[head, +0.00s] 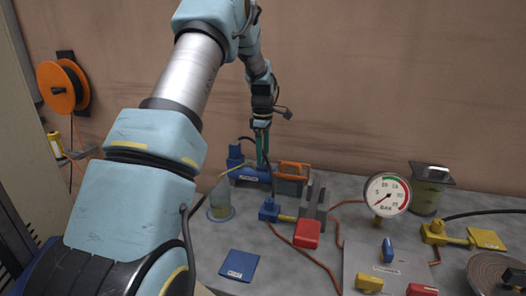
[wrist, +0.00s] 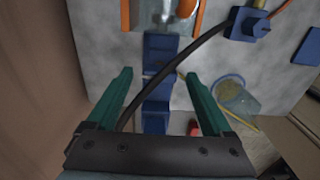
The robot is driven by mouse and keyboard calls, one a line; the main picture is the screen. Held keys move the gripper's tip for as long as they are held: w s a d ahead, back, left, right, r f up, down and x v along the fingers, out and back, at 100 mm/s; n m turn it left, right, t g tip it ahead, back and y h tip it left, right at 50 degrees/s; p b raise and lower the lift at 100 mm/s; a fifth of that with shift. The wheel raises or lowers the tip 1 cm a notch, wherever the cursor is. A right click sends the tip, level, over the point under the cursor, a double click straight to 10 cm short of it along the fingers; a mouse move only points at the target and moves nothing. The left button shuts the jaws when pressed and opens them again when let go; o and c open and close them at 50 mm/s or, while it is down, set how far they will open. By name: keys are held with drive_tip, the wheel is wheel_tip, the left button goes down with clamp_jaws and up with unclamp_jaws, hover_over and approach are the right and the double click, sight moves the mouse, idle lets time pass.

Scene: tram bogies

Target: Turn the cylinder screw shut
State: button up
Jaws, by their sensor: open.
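My gripper (head: 262,160) points down over the back of the grey bench, just above a labelled blue cylinder unit (head: 249,174). In the wrist view its two green fingers (wrist: 158,76) are apart, with nothing held between them. The blue unit (wrist: 157,86) shows below and between them, and a black hose crosses over it. A small red part (wrist: 193,128) shows near the right finger's base in the wrist view. I cannot tell which part is the cylinder screw; it is hidden or too small to make out.
An orange-handled box (head: 291,178) stands right of the gripper, and a jar of yellowish liquid (head: 220,202) stands left. The wall is close behind.

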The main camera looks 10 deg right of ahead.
drive_tip(key=shift+f, duration=0.25)
clamp_jaws()
idle(0.6)
